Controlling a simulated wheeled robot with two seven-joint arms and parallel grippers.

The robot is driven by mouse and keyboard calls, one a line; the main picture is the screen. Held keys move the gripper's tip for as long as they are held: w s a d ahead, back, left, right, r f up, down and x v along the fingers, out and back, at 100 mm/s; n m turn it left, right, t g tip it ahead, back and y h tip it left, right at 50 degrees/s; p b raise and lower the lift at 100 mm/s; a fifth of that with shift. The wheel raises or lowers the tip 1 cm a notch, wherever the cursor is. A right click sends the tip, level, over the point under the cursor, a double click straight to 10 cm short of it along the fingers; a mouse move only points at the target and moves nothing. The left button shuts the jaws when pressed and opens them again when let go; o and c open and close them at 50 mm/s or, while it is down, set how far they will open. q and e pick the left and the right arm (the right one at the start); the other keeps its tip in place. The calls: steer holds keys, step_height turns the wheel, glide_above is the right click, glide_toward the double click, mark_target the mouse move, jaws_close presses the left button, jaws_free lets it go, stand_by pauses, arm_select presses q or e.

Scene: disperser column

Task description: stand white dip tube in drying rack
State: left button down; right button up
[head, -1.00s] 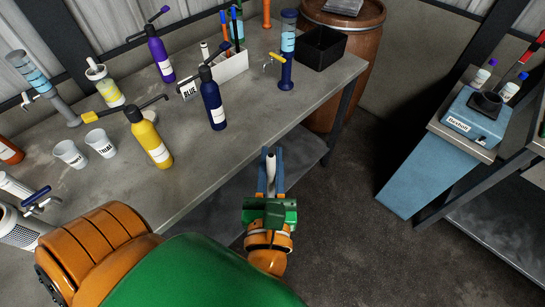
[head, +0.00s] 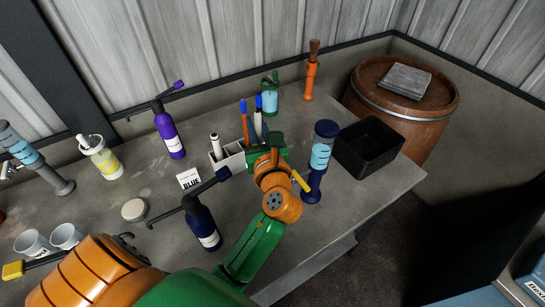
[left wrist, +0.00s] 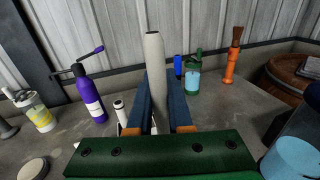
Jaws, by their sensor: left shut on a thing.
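My left gripper (left wrist: 159,85) has blue fingers shut on the white dip tube (left wrist: 155,60), which stands roughly upright between them in the left wrist view. In the left wrist view the rack is mostly behind the fingers. My right gripper is not in view.
A dark blue pump bottle (head: 202,225) and the BLUE card (head: 189,179) stand in front of the rack. A purple pump bottle (head: 169,135) is left of it. A blue column (head: 319,160) with a yellow tap and a black bin (head: 369,146) are close on the right.

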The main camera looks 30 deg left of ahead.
arm_select(q)
steer(key=w+a+r+n+g+y+p, duration=0.1)
steer(key=w+a+n+g+y, duration=0.15)
steer(key=a, duration=0.45)
steer(key=w+a+r+n+g+y+p, duration=0.1)
steer(key=w+a+g, duration=0.15)
steer(key=a, duration=0.45)
step_height(320, 180, down, 13)
steer(key=b, duration=1.2)
steer(key=shift+a+t, duration=0.25)
steer(key=shift+t, duration=0.05)
steer(key=shift+r+h, duration=0.15)
steer(key=shift+h, duration=0.1)
steer(key=c, duration=0.8)
jaws_free()
steer(key=shift+o, duration=0.2)
steer(key=shift+r, duration=0.1)
